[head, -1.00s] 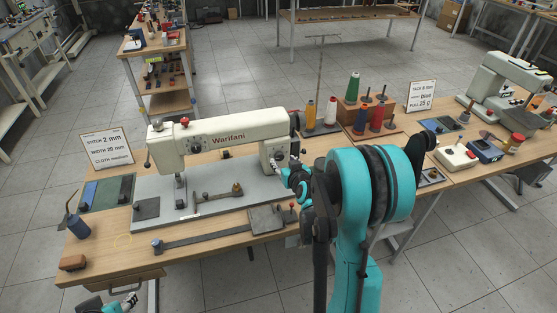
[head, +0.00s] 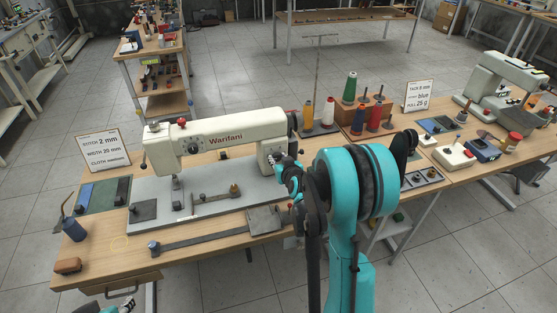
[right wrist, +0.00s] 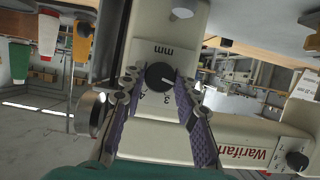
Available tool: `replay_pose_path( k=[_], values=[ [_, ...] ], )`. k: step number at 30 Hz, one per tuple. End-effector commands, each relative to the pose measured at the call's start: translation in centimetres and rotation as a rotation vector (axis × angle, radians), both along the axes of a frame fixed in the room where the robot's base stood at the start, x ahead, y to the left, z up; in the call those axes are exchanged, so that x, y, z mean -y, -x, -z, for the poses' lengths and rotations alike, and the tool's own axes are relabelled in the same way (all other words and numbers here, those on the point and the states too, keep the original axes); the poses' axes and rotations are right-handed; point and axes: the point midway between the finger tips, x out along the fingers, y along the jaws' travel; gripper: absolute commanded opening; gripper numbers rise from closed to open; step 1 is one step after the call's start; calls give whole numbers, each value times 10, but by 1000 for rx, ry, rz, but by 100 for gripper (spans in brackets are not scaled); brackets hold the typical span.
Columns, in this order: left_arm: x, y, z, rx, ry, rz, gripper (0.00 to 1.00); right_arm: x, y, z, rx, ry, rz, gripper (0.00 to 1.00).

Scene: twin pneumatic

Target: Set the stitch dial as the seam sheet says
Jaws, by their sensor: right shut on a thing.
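The seam sheet (head: 103,151) stands at the back left of the table and reads stitch 2 mm, width 20 mm, cloth medium. The sewing machine (head: 222,135), cream and marked Warifani, stands on a grey bed. The stitch dial (right wrist: 160,76), a black knob with numbers around it and mm above, is on its right end. My right gripper (head: 280,164) is at that end, shut on the dial; its purple-padded fingers flank the knob in the right wrist view. Its light mark seems to point right; the exact setting is unclear. My left gripper (head: 123,307) shows only partly at the bottom edge.
A second black knob (head: 194,149) is on the machine's front left. Thread cones (head: 328,113) stand behind the right end. A dark strap-like bar (head: 200,239) and a brown block (head: 68,265) lie along the front. Another sheet (head: 419,96) stands on the right table.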

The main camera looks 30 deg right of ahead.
Motion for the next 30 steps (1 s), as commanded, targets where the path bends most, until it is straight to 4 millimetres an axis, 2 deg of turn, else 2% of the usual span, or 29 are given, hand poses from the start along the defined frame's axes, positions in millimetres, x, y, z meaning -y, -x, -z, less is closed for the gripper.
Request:
replay_pose_path(
  k=[9, 21, 22, 24, 30],
  values=[
    [0, 0, 9, 0, 0, 0, 40, -2, -1, 2, -50, 203, -1, 1],
    [0, 0, 10, 0, 0, 0, 40, -2, 0, 0, -57, 237, 0, 1],
    [0, 0, 10, 0, 0, 0, 40, -2, 0, 0, -57, 237, 0, 35],
    [0, 0, 10, 0, 0, 0, 40, -2, 0, 0, -57, 236, -1, 51],
    [0, 0, 10, 0, 0, 0, 40, -2, 0, 0, -57, 235, -1, 51]
  ],
)
